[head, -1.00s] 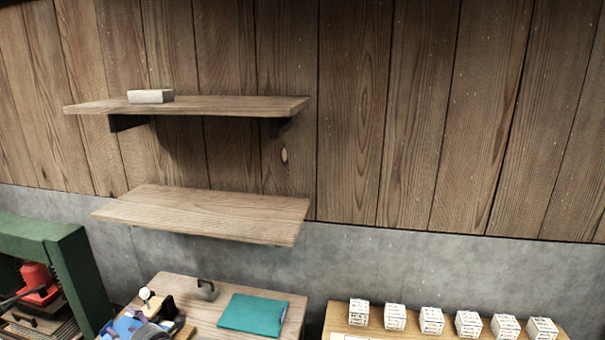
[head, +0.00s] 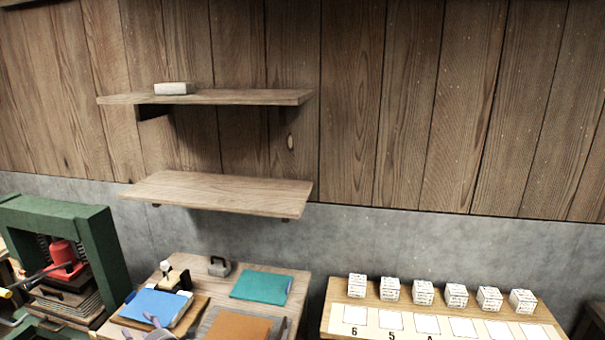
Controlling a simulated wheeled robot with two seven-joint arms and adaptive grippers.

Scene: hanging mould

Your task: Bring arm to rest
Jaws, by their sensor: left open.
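My left gripper (head: 140,327) shows at the bottom edge of the head view, in front of a board with a blue sheet (head: 156,306). Its grey fingers are apart and I see nothing between them. Most of this arm is out of frame. The blue sheet lies on the brown board on the left wooden table (head: 196,263). I cannot tell whether the fingers touch the board. My right gripper is not in view.
Two wall shelves (head: 222,190) hang above the table; the upper one holds a pale block (head: 174,88). A teal folder (head: 262,287) and an orange-brown sheet (head: 238,326) lie nearby. A green press (head: 100,240) stands left. Several white boxes (head: 423,292) line the right table.

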